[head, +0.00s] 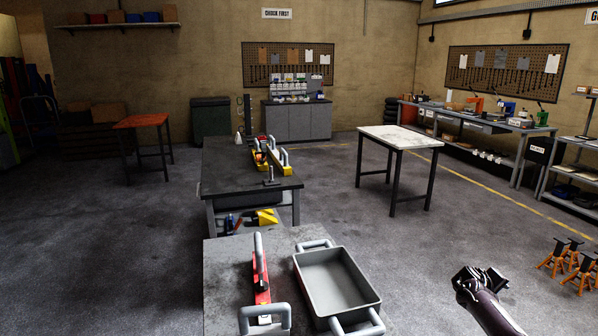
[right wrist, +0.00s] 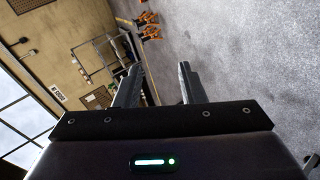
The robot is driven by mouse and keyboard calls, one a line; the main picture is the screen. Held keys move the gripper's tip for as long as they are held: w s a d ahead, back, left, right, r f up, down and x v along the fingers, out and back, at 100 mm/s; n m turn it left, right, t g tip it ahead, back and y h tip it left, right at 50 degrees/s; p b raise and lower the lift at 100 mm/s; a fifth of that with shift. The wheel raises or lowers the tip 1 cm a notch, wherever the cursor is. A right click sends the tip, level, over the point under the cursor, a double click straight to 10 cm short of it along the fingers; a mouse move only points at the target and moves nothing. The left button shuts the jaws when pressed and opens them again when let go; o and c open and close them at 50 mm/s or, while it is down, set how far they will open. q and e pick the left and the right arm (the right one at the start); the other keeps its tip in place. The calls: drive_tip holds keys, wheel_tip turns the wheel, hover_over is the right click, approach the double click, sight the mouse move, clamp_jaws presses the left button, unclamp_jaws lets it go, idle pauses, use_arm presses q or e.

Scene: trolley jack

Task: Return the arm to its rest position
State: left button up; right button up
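My right gripper (head: 470,280) is at the lower right of the head view, out over bare floor, to the right of the near table and apart from it. In the right wrist view its two fingers (right wrist: 158,85) stand apart with nothing between them. On the near table (head: 225,270) lies a red trolley jack (head: 262,285) with a grey handle, left of a grey tray (head: 335,285) with handles. The tray looks empty. My left gripper is not in the head view.
A dark workbench (head: 225,165) with yellow and red items stands beyond the near table. A white-topped table (head: 400,138) stands at centre right. Orange jack stands (head: 570,260) sit on the floor at the right edge.

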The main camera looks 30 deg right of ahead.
drive_tip(key=s+a+f+n+t+y, duration=0.1)
drive_tip(key=s+a+f+n+t, duration=0.15)
drive_tip(key=s+f+n, duration=0.5)
drive_tip(key=s+a+f+n+t+y, duration=0.2)
drive_tip(key=s+a+f+n, duration=0.1)
drive_tip(key=s+f, duration=0.9)
drive_tip(key=s+a+f+m+g+y, duration=0.1)
drive_tip(key=s+a+f+m+y, duration=0.15)
drive_tip(key=a+f, duration=1.3)
drive_tip(key=s+a+f+y, duration=0.1)
drive_tip(key=a+f, duration=0.3)
drive_tip(key=a, duration=1)
drive_tip(key=s+a+f+m+y, duration=0.1)
drive_tip(key=a+f+y, duration=0.2)
drive_tip(key=a, duration=1.1)
drive_tip(key=s+a+f+y, duration=0.2)
drive_tip(key=a+f, duration=0.2)
drive_tip(key=a, duration=1.1)
drive_tip(key=shift+f+m+g, duration=0.35)
drive_tip(key=shift+m+g, duration=0.05)
drive_tip(key=shift+g, duration=0.05)
